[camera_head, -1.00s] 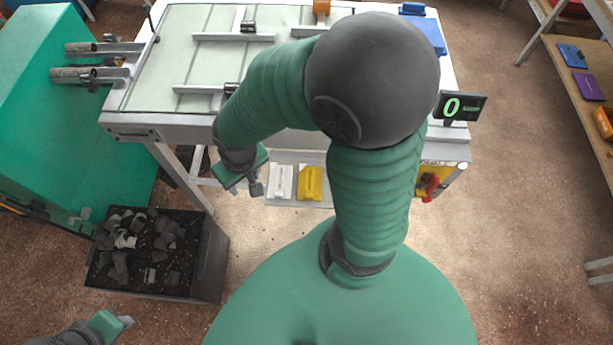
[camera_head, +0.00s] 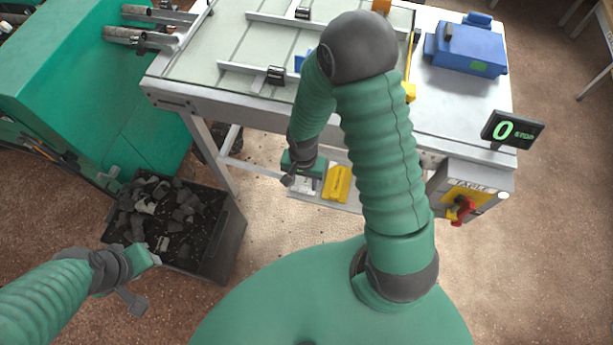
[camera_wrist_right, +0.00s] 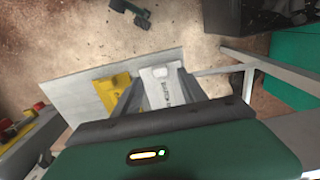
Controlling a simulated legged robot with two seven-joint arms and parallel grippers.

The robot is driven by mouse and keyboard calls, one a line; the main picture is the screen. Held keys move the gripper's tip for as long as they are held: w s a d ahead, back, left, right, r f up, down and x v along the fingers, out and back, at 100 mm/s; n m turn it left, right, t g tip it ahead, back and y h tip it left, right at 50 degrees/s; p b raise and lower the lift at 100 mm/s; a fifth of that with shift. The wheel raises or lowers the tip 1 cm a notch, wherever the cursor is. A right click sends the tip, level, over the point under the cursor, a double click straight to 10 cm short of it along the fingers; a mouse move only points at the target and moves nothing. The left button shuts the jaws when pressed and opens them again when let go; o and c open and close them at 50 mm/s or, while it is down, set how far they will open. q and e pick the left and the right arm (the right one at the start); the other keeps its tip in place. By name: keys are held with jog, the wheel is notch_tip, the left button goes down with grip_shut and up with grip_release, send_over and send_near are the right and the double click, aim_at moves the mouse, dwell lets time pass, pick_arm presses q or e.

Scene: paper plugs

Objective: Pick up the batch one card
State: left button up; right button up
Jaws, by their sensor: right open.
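Two cards lie side by side on the low shelf under the table: a white card (camera_head: 303,184) and a yellow card (camera_head: 338,183). In the right wrist view the white card (camera_wrist_right: 161,88) bears dark print too small to read, and the yellow card (camera_wrist_right: 114,93) is to its left. I cannot tell which is batch one. My right gripper (camera_head: 290,181) is open above the shelf, partly covering the white card. In the wrist view its fingers (camera_wrist_right: 160,78) stand either side of the white card. My left gripper (camera_head: 141,283) is beside the black bin; its jaw state is unclear.
The worktable (camera_head: 300,117) stands over the shelf (camera_wrist_right: 70,97), with its legs beside it. A black bin (camera_head: 225,245) of dark scraps is at left, by a green machine (camera_head: 100,110). A control box with a red knob (camera_head: 463,208) is at right.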

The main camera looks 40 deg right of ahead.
aim_at(303, 185)
jog(key=f, duration=0.3)
jog(key=shift+d, duration=0.2)
jog(key=shift+a+r, duration=0.15)
jog(key=shift+a, duration=0.2)
jog(key=shift+c, duration=0.4)
jog(key=shift+a, duration=0.2)
jog(key=c, duration=0.5)
jog(key=shift+d, duration=0.15)
jog(key=c, duration=0.5)
jog(key=shift+d, duration=0.2)
